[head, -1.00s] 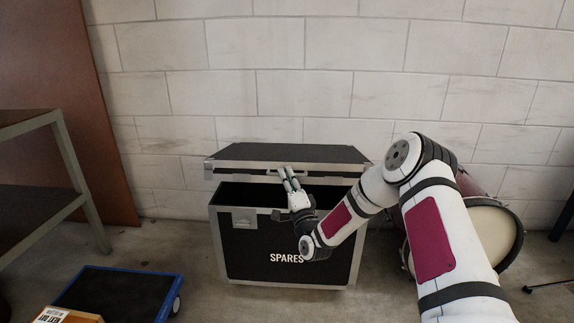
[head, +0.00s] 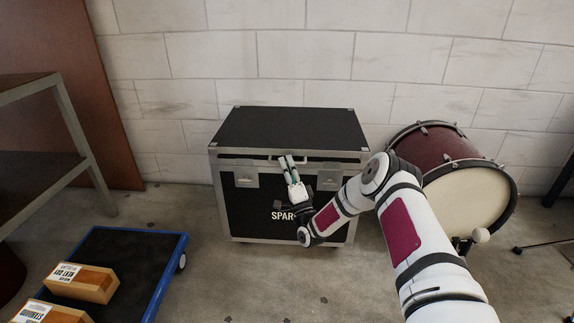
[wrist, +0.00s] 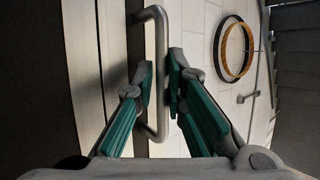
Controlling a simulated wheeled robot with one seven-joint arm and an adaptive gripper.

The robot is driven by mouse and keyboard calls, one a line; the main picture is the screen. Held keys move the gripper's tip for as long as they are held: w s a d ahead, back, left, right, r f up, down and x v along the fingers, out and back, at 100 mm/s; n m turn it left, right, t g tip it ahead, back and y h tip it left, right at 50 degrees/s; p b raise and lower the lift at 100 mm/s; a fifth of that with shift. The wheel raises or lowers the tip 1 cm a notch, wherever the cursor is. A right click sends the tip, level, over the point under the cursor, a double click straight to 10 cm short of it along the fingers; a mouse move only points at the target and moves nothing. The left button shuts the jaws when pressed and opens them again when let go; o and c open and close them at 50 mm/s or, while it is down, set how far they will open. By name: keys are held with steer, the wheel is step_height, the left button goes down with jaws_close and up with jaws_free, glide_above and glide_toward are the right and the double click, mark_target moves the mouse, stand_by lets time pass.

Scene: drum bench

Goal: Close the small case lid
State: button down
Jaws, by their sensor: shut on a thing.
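The small case (head: 244,210) is a black box with silver edges and white lettering, standing on the floor against the wall. Its black lid (head: 290,128) is low over the body, nearly level, with a narrow dark gap at the front edge. My gripper (head: 286,157) is at the middle of the lid's front edge, with the arm coming from the right. In the wrist view, its teal-padded fingers (wrist: 161,82) are on either side of the grey bar handle (wrist: 156,20) and shut on it. The wrist covers part of the case's front and lettering.
A red bass drum (head: 425,148) stands close to the right of the case. A blue-edged dolly (head: 170,283) with wooden boxes (head: 82,283) is at the lower left. A grey shelf (head: 75,150) stands at the left. Floor in front of the case is clear.

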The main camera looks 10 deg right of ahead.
steer(key=f, duration=0.2)
steer(key=shift+s+d+f+g, duration=0.15)
steer(key=shift+d+f+g, duration=0.15)
steer(key=shift+d+f, duration=0.05)
steer(key=c, duration=1.7)
jaws_free()
steer(key=shift+f, duration=0.15)
steer(key=shift+a+r, duration=0.1)
steer(key=shift+r, duration=0.1)
